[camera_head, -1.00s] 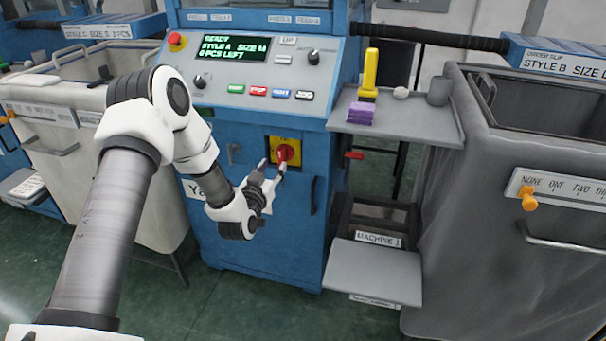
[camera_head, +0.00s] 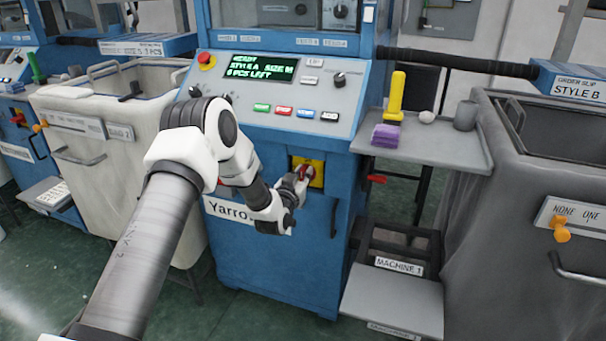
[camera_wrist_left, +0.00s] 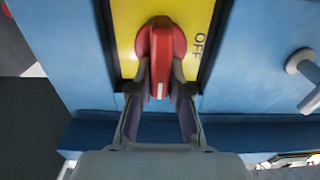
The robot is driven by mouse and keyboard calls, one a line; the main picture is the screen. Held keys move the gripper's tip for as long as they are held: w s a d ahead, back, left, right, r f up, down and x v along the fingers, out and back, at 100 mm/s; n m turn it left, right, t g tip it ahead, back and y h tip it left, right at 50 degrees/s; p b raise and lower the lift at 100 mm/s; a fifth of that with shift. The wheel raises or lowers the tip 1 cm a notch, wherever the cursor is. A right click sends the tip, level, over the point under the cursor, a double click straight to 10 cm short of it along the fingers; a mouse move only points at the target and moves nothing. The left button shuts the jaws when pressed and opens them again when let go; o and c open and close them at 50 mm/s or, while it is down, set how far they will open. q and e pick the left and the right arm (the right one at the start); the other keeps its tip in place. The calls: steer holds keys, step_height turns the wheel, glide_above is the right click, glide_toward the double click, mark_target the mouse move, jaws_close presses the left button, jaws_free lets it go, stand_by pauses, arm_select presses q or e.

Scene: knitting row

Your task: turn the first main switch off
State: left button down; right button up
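The first main switch is a red rotary handle (camera_head: 306,171) on a yellow plate (camera_head: 317,180), on the blue front of the machine below its display. In the left wrist view the red handle (camera_wrist_left: 160,45) lies along the picture's vertical, with a pale mark at its lower end. The word OFF is printed sideways to its right on the yellow plate (camera_wrist_left: 205,14). My left gripper (camera_head: 301,177) is at the switch; in the left wrist view its fingertips (camera_wrist_left: 160,80) sit on both sides of the handle and appear closed on it. My right gripper is out of view.
A control panel (camera_head: 282,92) with display, buttons and a red stop knob is above. A grey shelf (camera_head: 445,150) with a yellow tool and purple block is to the right. A small red lever (camera_head: 376,179) sits close by. Grey (camera_head: 500,230) and whitish bins (camera_head: 100,140) flank the machine.

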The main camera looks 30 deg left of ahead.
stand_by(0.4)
arm_select(q)
steer(key=n+b, duration=0.1)
steer(key=n, duration=0.1)
steer(key=n+b, duration=0.1)
steer(key=n, duration=0.1)
steer(key=shift+s+a+f, duration=0.1)
steer(key=shift+a+f, duration=0.05)
steer(key=shift+a, duration=0.2)
steer(key=shift+s+a+f+n+b, duration=0.1)
steer(key=shift+a+f+n+b, duration=0.15)
steer(key=shift+n+b, duration=1.65)
steer(key=shift+a+f+n+b, duration=0.25)
steer(key=shift+n+b, duration=0.7)
steer(key=shift+n, duration=1.8)
steer(key=shift+s+a+f+n+b, duration=0.1)
steer(key=shift+f+n+b, duration=0.25)
steer(key=shift+n+b, duration=1.55)
steer(key=shift+n+p, duration=0.4)
steer(key=shift+n, duration=0.15)
steer(key=c, duration=1.1)
jaws_free()
